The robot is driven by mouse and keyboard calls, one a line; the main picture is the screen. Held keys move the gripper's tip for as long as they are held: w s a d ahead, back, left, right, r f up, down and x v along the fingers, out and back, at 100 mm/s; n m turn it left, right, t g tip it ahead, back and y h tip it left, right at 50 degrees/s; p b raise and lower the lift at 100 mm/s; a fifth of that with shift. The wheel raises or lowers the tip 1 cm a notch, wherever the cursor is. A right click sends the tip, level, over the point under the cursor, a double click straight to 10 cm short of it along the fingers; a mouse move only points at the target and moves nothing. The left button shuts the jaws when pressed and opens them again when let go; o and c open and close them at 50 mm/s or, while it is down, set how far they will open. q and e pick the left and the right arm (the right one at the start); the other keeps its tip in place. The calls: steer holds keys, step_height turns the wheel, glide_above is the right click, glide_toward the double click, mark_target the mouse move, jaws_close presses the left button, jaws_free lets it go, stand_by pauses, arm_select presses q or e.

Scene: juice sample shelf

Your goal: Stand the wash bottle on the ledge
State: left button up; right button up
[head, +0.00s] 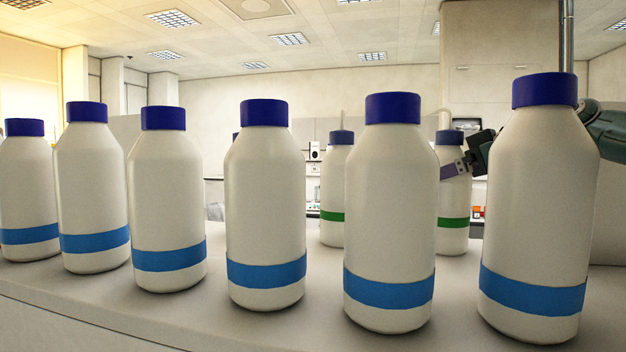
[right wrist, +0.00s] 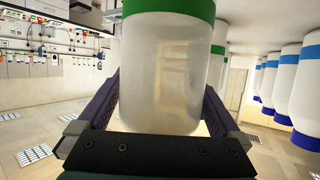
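Two pale bottles with blue caps and green bands stand behind the front row in the head view: a left one (head: 333,190) and a right one (head: 455,200). I cannot tell by label which is the wash bottle. My right gripper (head: 453,172) is at the right green-banded bottle, one finger crossing its front. In the inverted right wrist view, a green-banded bottle (right wrist: 168,75) fills the space between the fingers of my right gripper (right wrist: 163,90). Both fingers come close to its sides; contact is unclear. Its cap is hidden there. My left gripper is out of view.
Several blue-banded bottles (head: 266,200) stand in a row across the front of the pale shelf surface (head: 100,310), with narrow gaps. The rightmost one (head: 540,200) hides part of my right arm. Another green-banded bottle (right wrist: 217,50) shows behind in the right wrist view.

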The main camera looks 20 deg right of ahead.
step_height(320, 180, up, 20)
steer(key=p, duration=1.4)
